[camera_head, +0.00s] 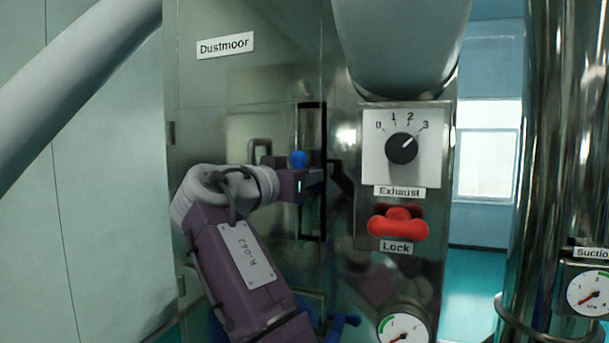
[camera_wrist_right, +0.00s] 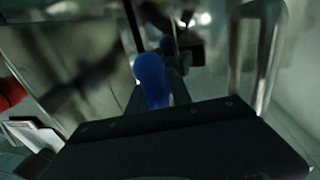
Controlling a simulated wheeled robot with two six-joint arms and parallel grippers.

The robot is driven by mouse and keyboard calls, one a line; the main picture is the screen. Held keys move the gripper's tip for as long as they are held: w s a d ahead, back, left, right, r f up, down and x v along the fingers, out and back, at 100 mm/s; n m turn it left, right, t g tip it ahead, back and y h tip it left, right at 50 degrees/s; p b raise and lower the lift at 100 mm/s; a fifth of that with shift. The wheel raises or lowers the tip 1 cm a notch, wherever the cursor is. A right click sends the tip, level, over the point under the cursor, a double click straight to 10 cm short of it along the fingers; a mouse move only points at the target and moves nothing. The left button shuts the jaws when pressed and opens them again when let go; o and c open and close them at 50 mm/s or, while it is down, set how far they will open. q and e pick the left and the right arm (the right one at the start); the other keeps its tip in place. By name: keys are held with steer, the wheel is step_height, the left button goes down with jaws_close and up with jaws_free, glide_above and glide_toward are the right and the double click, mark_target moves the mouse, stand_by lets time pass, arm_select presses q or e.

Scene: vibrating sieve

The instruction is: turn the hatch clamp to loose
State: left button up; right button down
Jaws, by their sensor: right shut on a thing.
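The hatch clamp shows as a blue knob (camera_head: 297,159) beside a dark upright frame on the metal cabinet front. My right gripper (camera_head: 312,181) comes in from below left and is shut on the clamp, just under the knob. My gripper and wrist hide most of the clamp's lever and its pivot. In the right wrist view the blue knob (camera_wrist_right: 152,80) stands in front of the dark gripper body, and the fingers are hardly visible there. My left gripper is not in view.
Right of the clamp are the Exhaust dial (camera_head: 402,149), its pointer towards 3, and a red Lock handle (camera_head: 398,224). Below them is a round gauge (camera_head: 404,328). A grey hatch handle (camera_head: 258,150) is behind my wrist. A shiny column (camera_head: 560,120) stands at the right.

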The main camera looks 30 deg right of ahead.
stand_by(0.5)
steer(key=c, duration=1.3)
jaws_free()
steer(key=shift+s, duration=0.1)
steer(key=shift+s+d, duration=0.1)
steer(key=shift+s, duration=0.1)
